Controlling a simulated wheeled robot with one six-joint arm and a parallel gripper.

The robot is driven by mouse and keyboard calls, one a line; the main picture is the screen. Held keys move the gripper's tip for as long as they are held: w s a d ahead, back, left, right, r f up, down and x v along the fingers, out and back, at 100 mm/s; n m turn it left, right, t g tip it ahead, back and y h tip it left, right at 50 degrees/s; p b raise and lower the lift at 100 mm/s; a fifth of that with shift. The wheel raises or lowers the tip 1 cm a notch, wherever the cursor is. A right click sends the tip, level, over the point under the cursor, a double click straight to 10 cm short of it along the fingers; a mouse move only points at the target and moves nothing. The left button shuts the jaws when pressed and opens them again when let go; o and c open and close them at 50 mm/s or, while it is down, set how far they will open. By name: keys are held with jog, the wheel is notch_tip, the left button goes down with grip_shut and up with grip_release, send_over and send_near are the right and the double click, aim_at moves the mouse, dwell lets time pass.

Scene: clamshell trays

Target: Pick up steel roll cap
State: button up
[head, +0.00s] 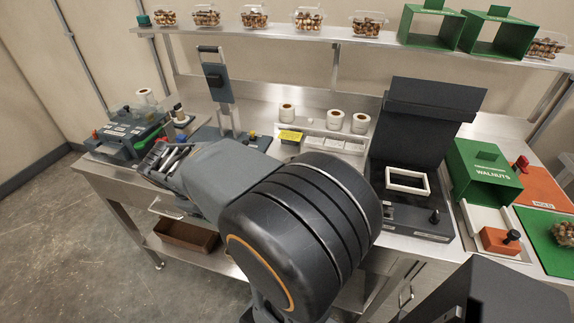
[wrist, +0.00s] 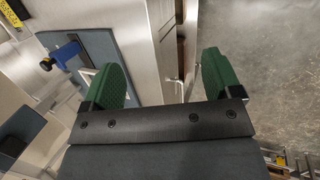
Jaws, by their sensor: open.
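I cannot clearly pick out the steel roll cap in either view. In the head view my arm hides part of the bench, and the fingertips are hard to make out.
The blue stand (head: 217,84) rises near the gripper; its base (wrist: 100,50) shows in the wrist view. A dark open sealer (head: 430,105) and a green walnuts box (head: 485,173) stand at the right. A shelf (head: 240,31) holds filled clamshells. Floor (head: 80,230) is clear at the left.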

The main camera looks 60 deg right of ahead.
jog(key=w+d+f+n+g+h+b, duration=0.1)
jog(key=d+g+h, duration=0.1)
jog(key=d, duration=0.4)
jog(key=w+d+f+n+g+h, duration=0.1)
jog(key=d+n+g+h, duration=0.1)
jog(key=d, duration=0.4)
jog(key=w+d+f+n+g+h+b, duration=0.1)
jog(key=d+n+g+h, duration=0.1)
jog(key=d, duration=0.5)
jog(key=shift+w+d+f+b, duration=0.1)
jog(key=shift+w+f+b, duration=0.15)
jog(key=shift+w+b, duration=0.1)
jog(key=shift+g+h, duration=0.4)
jog(key=shift+h, duration=0.1)
jog(key=x, duration=0.8)
jog(key=shift+w+d+r, duration=0.15)
jog(key=shift+w+d, duration=0.1)
jog(key=shift+x, duration=3.25)
jog(key=c, duration=0.9)
